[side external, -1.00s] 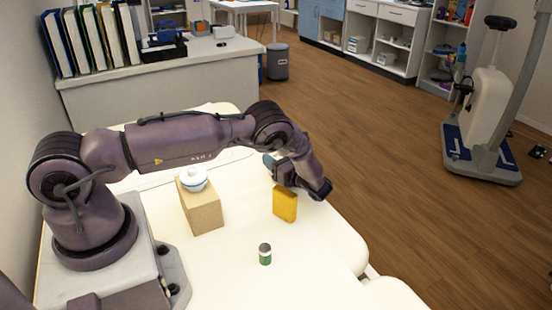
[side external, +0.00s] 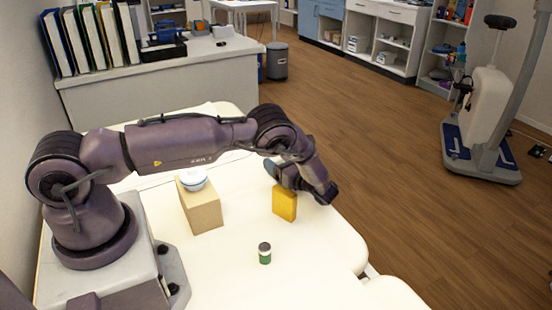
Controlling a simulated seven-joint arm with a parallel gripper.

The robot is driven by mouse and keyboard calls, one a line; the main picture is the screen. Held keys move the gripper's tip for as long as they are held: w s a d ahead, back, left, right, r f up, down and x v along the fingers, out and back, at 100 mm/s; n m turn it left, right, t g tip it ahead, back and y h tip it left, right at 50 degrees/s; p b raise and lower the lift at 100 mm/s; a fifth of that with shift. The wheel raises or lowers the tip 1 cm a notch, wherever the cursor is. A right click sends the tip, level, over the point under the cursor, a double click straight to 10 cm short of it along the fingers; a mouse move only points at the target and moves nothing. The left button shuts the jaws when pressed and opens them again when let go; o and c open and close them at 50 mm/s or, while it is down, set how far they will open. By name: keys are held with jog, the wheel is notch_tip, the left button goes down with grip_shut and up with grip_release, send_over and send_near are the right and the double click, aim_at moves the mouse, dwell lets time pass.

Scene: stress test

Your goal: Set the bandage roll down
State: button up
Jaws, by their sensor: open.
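My gripper (side external: 287,180) is low over the right part of the cream padded table, just behind a yellow box (side external: 284,204). The gripper is open; its fingertips are mostly hidden by the box and the wrist. I cannot make out a bandage roll for certain; it may be hidden behind the gripper. A white rounded object with a blue band (side external: 194,179) sits on a tan block (side external: 203,208) to the left of the gripper.
The cream table (side external: 310,268) is clear around the green cylinder and toward the front. Its right edge drops to the wooden floor (side external: 400,170) close to my wrist. A desk with upright binders (side external: 92,40) stands behind the table.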

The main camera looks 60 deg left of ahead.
jog(key=d, duration=0.3)
jog(key=w+d, duration=0.1)
jog(key=d, duration=0.5)
jog(key=shift+w+d, duration=0.1)
jog(key=shift+w, duration=0.3)
jog(key=shift+d+r, duration=0.1)
jog(key=shift+d, duration=0.1)
jog(key=s+d+r+n+h, duration=0.1)
jog(key=s+r+n+h, duration=0.3)
jog(key=r, duration=0.7)
jog(key=s+d+r+n+h, duration=0.15)
jog(key=r+n+h, duration=0.35)
jog(key=r, duration=0.6)
jog(key=s+d+r+n+t+h, duration=0.3)
jog(key=s+d+r+t+h, duration=0.1)
jog(key=s, duration=0.6)
jog(key=s+d+r+n+t+h, duration=0.3)
jog(key=s+r+t+h, duration=0.1)
jog(key=s, duration=0.6)
jog(key=shift+s+d+r+n+t+h, duration=0.3)
jog(key=shift+s+d+r+n+t, duration=0.15)
jog(key=shift+r, duration=0.3)
jog(key=shift+w, duration=0.1)
